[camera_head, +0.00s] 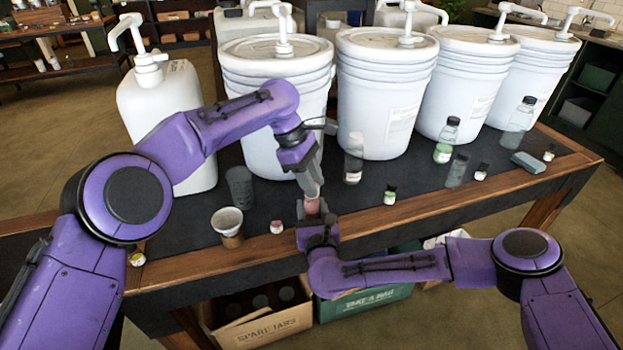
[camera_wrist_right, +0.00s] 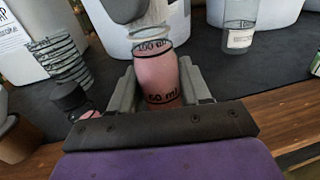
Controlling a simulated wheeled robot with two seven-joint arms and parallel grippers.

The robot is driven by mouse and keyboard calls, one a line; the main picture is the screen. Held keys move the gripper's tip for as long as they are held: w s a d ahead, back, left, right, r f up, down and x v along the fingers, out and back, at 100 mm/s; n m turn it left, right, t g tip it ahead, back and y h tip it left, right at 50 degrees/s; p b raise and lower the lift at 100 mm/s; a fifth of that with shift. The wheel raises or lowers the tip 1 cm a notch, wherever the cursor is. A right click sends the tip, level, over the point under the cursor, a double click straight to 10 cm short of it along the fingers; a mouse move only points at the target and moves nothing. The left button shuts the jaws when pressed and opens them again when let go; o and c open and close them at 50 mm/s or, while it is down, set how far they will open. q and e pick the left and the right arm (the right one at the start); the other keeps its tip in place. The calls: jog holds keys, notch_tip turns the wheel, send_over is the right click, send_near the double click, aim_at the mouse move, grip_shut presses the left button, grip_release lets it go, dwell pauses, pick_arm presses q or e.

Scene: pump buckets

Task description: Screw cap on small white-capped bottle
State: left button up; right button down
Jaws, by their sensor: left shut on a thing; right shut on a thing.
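A small bottle of pink liquid (camera_wrist_right: 157,82) with "100 ml" and "50 ml" marks stands upright between the fingers of my right gripper (camera_wrist_right: 157,92). My right gripper, also in the head view (camera_head: 316,222), is shut on this bottle near the table's front edge. A pale, clear-looking neck shows at its top. My left gripper (camera_head: 312,190) reaches down from above, directly over the bottle. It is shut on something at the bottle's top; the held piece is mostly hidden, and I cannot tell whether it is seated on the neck.
Left of the grippers stand a small pink-labelled bottle (camera_head: 277,227), a paper-like cup (camera_head: 229,226) and a dark glass (camera_head: 240,187). Large white pump buckets (camera_head: 380,100) line the back. Dark tabletop (camera_head: 420,180) lies between.

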pick_arm(q)
jog(key=m+g, duration=0.1)
jog(key=m, duration=0.2)
jog(key=shift+y, duration=0.3)
jog(key=o, duration=1)
jog(key=shift+r, duration=0.1)
notch_tip(320, 180, up, 4)
jog(key=shift+r, duration=0.15)
